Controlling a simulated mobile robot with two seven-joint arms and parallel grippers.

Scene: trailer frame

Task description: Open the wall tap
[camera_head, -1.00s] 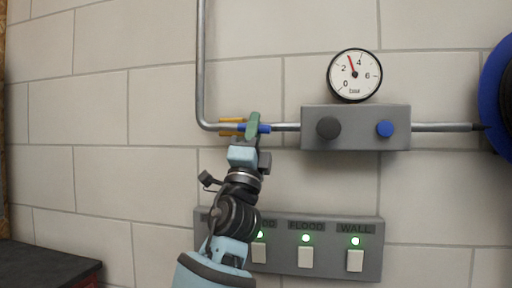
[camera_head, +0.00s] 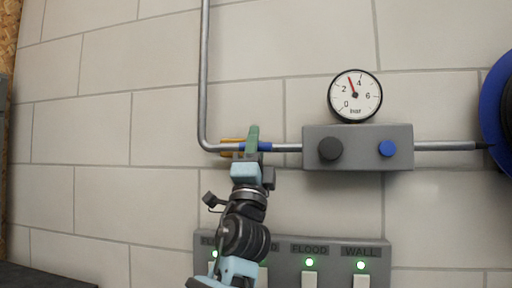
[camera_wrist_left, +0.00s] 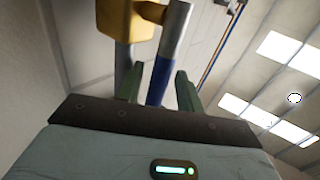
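The wall tap has a yellow body (camera_head: 228,152) on the grey pipe, just right of the pipe's bend. The yellow body also shows at the top of the left wrist view (camera_wrist_left: 122,18). Its lever, grey metal with a blue sleeve (camera_wrist_left: 161,78), runs along the pipe line; the blue sleeve (camera_head: 265,147) shows right of a green finger in the head view. My left gripper (camera_head: 252,142) is at the sleeve. In the left wrist view its green fingers (camera_wrist_left: 160,88) stand on either side of the sleeve, apart, with narrow gaps. My right gripper is not in view.
A grey box (camera_head: 358,158) with a black knob and a blue knob sits on the pipe to the right, under a pressure gauge (camera_head: 355,96). A switch panel (camera_head: 340,250) with green lights is below. A blue reel (camera_head: 495,100) is at the right edge.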

